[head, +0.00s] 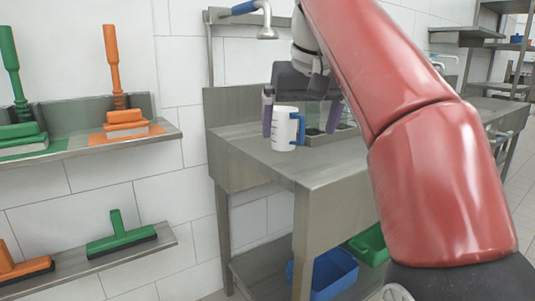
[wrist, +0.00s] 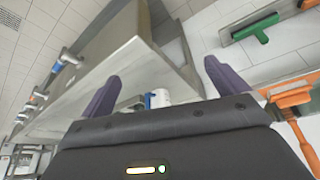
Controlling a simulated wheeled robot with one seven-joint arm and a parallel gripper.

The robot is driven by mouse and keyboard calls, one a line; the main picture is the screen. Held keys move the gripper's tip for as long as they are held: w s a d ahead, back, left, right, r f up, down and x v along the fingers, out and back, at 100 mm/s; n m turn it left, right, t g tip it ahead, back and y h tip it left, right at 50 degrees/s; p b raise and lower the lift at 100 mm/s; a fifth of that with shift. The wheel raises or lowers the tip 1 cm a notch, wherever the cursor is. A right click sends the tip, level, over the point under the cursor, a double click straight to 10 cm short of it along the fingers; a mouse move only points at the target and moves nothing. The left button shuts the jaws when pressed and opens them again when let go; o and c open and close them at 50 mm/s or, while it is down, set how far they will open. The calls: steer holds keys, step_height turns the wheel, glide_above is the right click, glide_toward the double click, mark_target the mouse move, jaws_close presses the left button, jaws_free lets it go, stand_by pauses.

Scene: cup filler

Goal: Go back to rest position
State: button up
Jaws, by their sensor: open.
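My gripper (head: 302,117) is above the steel counter (head: 240,146), with its purple fingers spread wide. A white measuring cup (head: 284,133) with a blue handle stands upright on the counter. In the head view the cup appears between the two fingers, in front of the gripper body. In the wrist view my gripper (wrist: 160,92) is open, and the cup (wrist: 160,98) shows between the fingers, partly hidden by the gripper body. I cannot tell whether a finger touches the cup. My red arm hides part of the counter's right side.
A metal tray (head: 330,137) sits on the counter behind the gripper. A tap (head: 267,30) is on the wall above. A blue bin (head: 330,272) and green bin (head: 371,243) are under the counter.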

steer(key=s+d+f, duration=0.3)
steer(key=s+f, duration=0.3)
steer(key=f, duration=0.4)
steer(key=s+d+f+m, duration=0.1)
steer(key=s+d+f, duration=0.2)
steer(key=s+f, duration=0.4)
steer(key=s+d+f+m+t, duration=0.1)
steer(key=s+d+f, duration=0.2)
steer(key=s+f, duration=0.4)
step_height(320, 180, down, 7)
steer(key=shift+d+f+h, duration=0.15)
steer(key=shift+d+h, duration=0.1)
steer(key=shift+h, duration=0.15)
